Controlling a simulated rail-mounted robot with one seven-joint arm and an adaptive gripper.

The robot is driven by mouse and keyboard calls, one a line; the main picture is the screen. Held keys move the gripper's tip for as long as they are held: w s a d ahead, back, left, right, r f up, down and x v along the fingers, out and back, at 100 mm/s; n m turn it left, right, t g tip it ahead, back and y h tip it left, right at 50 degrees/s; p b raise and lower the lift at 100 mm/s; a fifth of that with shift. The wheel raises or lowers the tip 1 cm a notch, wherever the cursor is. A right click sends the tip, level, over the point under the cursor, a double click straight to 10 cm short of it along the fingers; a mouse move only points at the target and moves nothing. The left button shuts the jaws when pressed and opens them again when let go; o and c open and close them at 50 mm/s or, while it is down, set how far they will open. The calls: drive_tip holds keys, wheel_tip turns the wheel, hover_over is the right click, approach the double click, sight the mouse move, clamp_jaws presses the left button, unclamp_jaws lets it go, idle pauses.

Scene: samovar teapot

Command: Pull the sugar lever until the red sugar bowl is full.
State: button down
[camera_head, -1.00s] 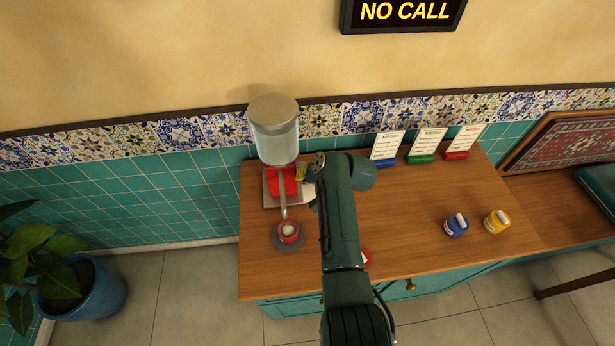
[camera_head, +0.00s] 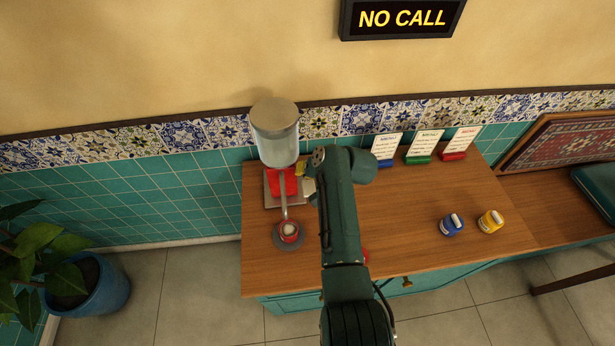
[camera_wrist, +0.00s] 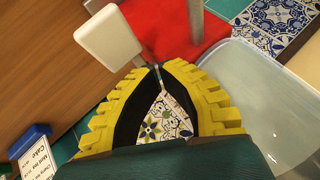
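The sugar dispenser (camera_head: 275,135) has a clear tank, a grey lid, a red body and a metal spout, and stands at the counter's left end. The red sugar bowl (camera_head: 289,233) sits under the spout on a round grey plate (camera_head: 282,245), with white inside; its exact level is too small to tell. The cream sugar lever (camera_head: 308,186) is at the dispenser's right side and also shows in the wrist view (camera_wrist: 110,38). My gripper (camera_wrist: 158,68) has its yellow fingertips together beside the lever; I cannot tell whether they pinch its thin rod.
Blue (camera_head: 452,225) and yellow (camera_head: 491,221) lidded pots stand on the right of the wooden counter (camera_head: 410,245). Menu cards (camera_head: 424,146) stand at the back. A red object (camera_head: 366,256) is mostly hidden behind my arm. A sign above reads NO CALL.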

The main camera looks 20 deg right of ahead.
sight(305, 179)
drive_tip(key=shift+w+d+r+p, duration=0.1)
drive_tip(key=shift+r+p, duration=0.75)
drive_tip(key=shift+r, duration=0.45)
drive_tip(key=shift+w+r+p, duration=0.1)
drive_tip(key=shift+r+p, duration=0.7)
drive_tip(key=shift+r, duration=0.5)
drive_tip(key=shift+f, duration=0.1)
